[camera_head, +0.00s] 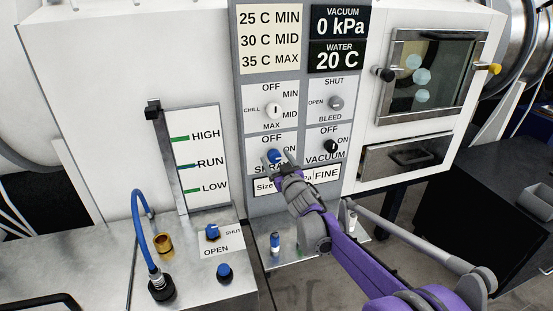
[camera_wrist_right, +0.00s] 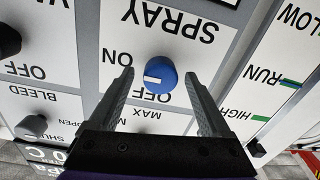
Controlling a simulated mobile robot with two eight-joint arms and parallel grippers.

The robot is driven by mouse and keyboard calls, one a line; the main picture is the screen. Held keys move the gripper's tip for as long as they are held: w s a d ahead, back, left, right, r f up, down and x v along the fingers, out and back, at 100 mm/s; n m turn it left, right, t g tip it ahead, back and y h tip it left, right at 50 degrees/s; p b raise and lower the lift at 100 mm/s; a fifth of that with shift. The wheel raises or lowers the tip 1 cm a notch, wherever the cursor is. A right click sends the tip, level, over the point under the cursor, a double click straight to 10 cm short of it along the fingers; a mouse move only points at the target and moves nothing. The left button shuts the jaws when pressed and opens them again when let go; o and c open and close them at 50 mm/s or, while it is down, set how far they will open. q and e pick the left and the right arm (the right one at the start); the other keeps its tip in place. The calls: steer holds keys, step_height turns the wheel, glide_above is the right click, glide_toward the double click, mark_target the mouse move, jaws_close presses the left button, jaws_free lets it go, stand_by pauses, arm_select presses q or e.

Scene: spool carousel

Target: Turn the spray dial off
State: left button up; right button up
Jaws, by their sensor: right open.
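The spray dial is a round blue knob (camera_head: 275,156) on the grey control panel, with OFF above it, ON to its right and SPRAY below. The upside-down right wrist view shows the dial (camera_wrist_right: 161,75) with a white mark pointing left, toward the side with the ON label. My right gripper (camera_head: 279,164) is at the dial and partly covers the SPRAY label. Its two fingers (camera_wrist_right: 159,84) are open, one on each side of the dial, with visible gaps in the wrist view. My left gripper is not in view.
The black vacuum dial (camera_head: 331,146) is to the right, the white chill dial (camera_head: 273,110) above, and the grey bleed dial (camera_head: 336,102) above right. A blue valve knob (camera_head: 212,232) and a blue hose (camera_head: 141,225) are on the metal bench at lower left.

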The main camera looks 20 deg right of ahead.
jaws_close()
stand_by(0.5)
steer(key=n, duration=0.4)
steer(key=shift+n, duration=0.4)
steer(key=n+p, duration=0.1)
steer(key=n, duration=0.3)
steer(key=shift+w+a+r+n+p, duration=0.1)
steer(key=shift+n+p, duration=0.2)
steer(key=shift+p, duration=0.1)
steer(key=n+p, duration=0.2)
steer(key=n, duration=0.2)
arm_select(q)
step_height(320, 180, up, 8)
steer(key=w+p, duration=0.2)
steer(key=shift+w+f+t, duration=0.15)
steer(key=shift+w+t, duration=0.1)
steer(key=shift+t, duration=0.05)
arm_select(e)
steer(key=shift+n+h, duration=0.3)
steer(key=shift+n, duration=1.8)
